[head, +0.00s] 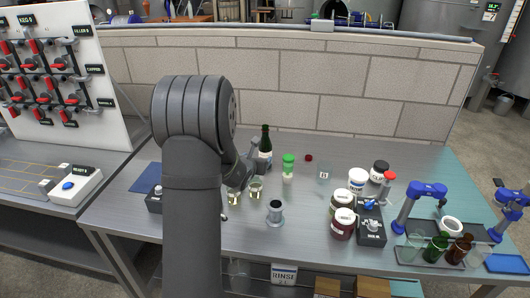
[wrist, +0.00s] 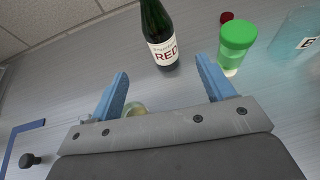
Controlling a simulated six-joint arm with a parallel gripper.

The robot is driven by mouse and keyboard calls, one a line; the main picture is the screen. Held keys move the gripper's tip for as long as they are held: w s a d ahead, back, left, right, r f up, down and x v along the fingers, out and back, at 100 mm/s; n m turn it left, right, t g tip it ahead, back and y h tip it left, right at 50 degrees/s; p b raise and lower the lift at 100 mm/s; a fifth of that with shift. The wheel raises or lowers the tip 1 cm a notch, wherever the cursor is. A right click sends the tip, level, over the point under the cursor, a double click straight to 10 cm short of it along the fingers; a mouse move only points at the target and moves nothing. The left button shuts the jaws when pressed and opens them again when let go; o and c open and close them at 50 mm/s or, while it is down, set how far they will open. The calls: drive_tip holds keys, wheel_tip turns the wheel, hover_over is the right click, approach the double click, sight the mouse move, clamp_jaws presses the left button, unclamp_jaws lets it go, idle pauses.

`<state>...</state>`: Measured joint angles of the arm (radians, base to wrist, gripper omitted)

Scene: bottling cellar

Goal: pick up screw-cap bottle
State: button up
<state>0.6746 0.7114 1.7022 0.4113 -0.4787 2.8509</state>
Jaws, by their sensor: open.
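A dark green bottle (head: 265,148) with a white label stands upright near the back wall. In the wrist view the bottle (wrist: 158,30) shows "RED" on its label; its top is cut off. I cannot tell for sure which of these is the screw-cap bottle. My gripper (wrist: 162,67) is open and empty, with the dark bottle ahead of the gap between its blue fingers. In the head view my arm partly hides the gripper.
Small glasses (head: 256,190) with pale liquid stand near my gripper. A red cap (head: 309,157) and a clear labelled vessel (head: 323,175) are to the right. Jars (head: 342,225) crowd further right. The brick wall (head: 300,90) bounds the back.

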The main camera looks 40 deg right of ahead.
sight(263, 151)
drive_tip(key=x, duration=1.4)
drive_tip(key=shift+f, duration=0.15)
drive_tip(key=c, duration=1.3)
